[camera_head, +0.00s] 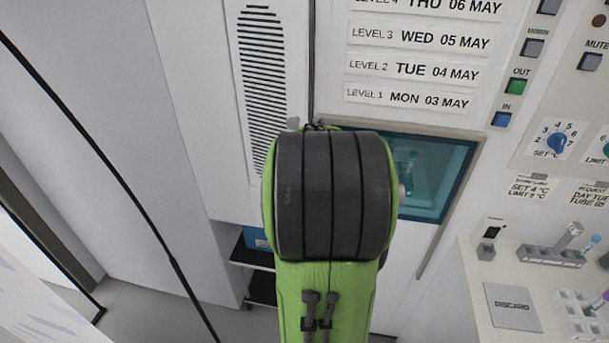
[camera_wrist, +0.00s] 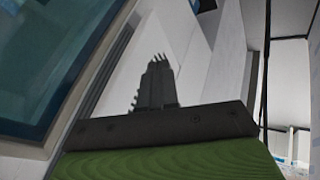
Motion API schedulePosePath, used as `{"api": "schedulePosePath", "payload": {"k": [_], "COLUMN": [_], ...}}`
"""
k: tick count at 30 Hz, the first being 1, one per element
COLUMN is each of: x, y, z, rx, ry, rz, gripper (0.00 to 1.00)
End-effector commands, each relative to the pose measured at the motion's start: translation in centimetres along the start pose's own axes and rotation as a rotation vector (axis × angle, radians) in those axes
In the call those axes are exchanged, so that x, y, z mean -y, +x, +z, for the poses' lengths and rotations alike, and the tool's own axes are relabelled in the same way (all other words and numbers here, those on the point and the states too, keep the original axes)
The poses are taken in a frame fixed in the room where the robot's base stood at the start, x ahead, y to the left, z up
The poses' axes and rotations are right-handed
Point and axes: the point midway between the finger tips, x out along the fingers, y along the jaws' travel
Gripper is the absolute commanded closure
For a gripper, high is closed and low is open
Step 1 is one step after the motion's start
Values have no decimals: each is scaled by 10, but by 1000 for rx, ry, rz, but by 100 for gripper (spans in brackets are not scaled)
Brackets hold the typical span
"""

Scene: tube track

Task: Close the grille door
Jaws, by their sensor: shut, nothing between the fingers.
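The grille door (camera_head: 262,90) is a white panel with a column of dark slots, left of centre in the head view. Its lower right part is hidden behind my green and black arm, and I cannot tell how far it stands open. My gripper (camera_wrist: 157,85) shows in the wrist view as dark grey, toothed fingers, shut and empty. A pale panel lies behind the fingers, and I cannot tell if they touch it. In the head view the gripper is hidden behind the arm.
A teal-glazed hatch (camera_head: 437,177) lies right of my arm, below the level labels. Buttons and dials fill the panel at right. A white bench (camera_head: 478,262) with a discard pad (camera_head: 512,307) and tube racks stands at lower right. Grey floor (camera_head: 150,310) is open at lower left.

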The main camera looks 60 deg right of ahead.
Motion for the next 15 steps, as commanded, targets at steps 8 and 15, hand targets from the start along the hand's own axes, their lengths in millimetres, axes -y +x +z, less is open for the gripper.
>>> {"api": "schedulePosePath", "payload": {"k": [8,15], "x": [-32,-35], "y": [23,25], "z": [0,0], "rx": [2,0], "ry": [1,-1], "rz": [0,0], "gripper": [100,100]}}
